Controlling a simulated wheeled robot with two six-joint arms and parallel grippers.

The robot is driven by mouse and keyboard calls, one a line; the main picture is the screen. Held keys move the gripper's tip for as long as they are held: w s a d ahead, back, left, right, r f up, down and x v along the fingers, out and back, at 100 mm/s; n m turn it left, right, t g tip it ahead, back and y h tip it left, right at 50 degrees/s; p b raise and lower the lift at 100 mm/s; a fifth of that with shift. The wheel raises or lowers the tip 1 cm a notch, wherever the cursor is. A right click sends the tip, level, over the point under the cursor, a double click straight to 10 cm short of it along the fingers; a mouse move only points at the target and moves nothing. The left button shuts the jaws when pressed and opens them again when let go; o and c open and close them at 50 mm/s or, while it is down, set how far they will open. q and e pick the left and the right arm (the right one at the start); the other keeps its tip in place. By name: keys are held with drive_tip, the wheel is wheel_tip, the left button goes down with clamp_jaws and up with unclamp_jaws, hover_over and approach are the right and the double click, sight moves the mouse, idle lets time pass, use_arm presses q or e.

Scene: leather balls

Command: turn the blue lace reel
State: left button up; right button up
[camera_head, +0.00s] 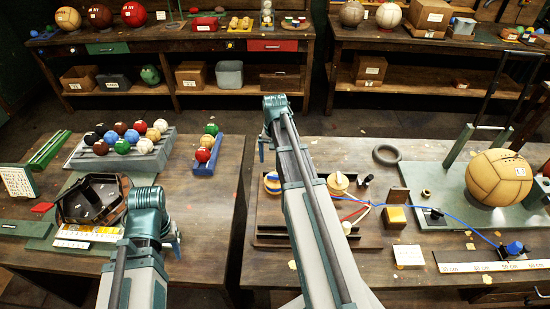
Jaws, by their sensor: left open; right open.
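In the head view, a pale wooden-topped reel (272,182) with blue at its edge stands in a dark tray, partly behind my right arm. A similar reel (338,182) stands just right of that arm. A blue lace (445,214) comes out beside the arm and runs right to a small blue piece (515,248) by the ruler strip; its left part is hidden. My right gripper (264,146) is mostly hidden by its arm, beyond the left reel and apart from it. My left gripper (174,240) is partly hidden behind its arm, over the left table's right edge.
A large tan ball (498,177) sits on a grey-green stand at right. The left table holds a rack of small balls (120,150) and a dark polygonal tray (92,199). A gap separates the tables.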

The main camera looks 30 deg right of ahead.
use_arm(q)
wheel_tip(320, 180, up, 6)
drive_tip(key=p, duration=0.4)
drive_tip(key=shift+f, duration=0.25)
use_arm(e)
wheel_tip(320, 180, up, 5)
drive_tip(key=shift+r, duration=0.2)
use_arm(q)
wheel_tip(320, 180, down, 10)
drive_tip(key=b, duration=0.9)
drive_tip(key=shift+b, duration=0.4)
use_arm(e)
drive_tip(key=s+a+f+n, duration=0.3)
drive_tip(key=s+a+n, duration=0.1)
drive_tip(key=a, duration=0.6)
drive_tip(key=s+a+f+n, duration=0.3)
drive_tip(key=s+a, duration=0.4)
drive_tip(key=a, duration=0.3)
drive_tip(key=s+a+f+n+h, duration=0.1)
drive_tip(key=s+a+f+n, duration=0.3)
drive_tip(key=a, duration=0.6)
drive_tip(key=shift+s+a+n, duration=0.2)
drive_tip(key=shift+s+n, duration=0.2)
drive_tip(key=shift+s, duration=0.35)
